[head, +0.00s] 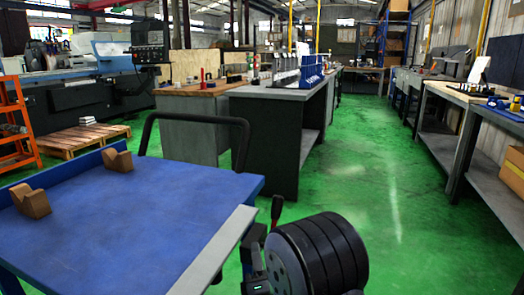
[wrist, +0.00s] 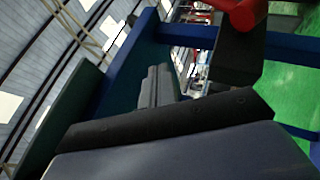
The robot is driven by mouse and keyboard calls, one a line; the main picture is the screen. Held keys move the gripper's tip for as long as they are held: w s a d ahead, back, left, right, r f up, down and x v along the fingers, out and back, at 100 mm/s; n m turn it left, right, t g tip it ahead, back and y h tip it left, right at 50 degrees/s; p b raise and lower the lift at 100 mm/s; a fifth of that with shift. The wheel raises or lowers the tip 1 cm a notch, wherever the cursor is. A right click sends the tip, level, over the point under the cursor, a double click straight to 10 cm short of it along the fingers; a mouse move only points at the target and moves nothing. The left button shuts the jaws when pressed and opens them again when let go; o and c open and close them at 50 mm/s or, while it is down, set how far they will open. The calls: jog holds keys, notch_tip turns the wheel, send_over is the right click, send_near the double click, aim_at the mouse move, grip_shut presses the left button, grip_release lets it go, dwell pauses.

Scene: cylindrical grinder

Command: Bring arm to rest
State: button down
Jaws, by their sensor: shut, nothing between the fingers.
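My gripper (wrist: 157,78) shows in the wrist view as two grey fingers side by side, closed together with nothing between them. They stick out past the dark edge of the gripper body, which fills the bottom of that view. In the head view, a thick black ribbed part of my arm stands at the bottom, just right of the blue cart (head: 120,225). The gripper's fingers cannot be made out in the head view.
Two brown V-shaped blocks (head: 118,160) rest on the cart. A grey-topped workbench (head: 280,92) stands ahead, a grinding machine (head: 75,100) at the left, benches (head: 470,97) at the right. The green floor (head: 370,190) between is clear. Blue beams (wrist: 190,32) cross the wrist view.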

jog(key=a+v, duration=0.1)
jog(key=v, duration=0.7)
jog(key=shift+a, duration=0.4)
jog(key=shift+s+f, duration=0.1)
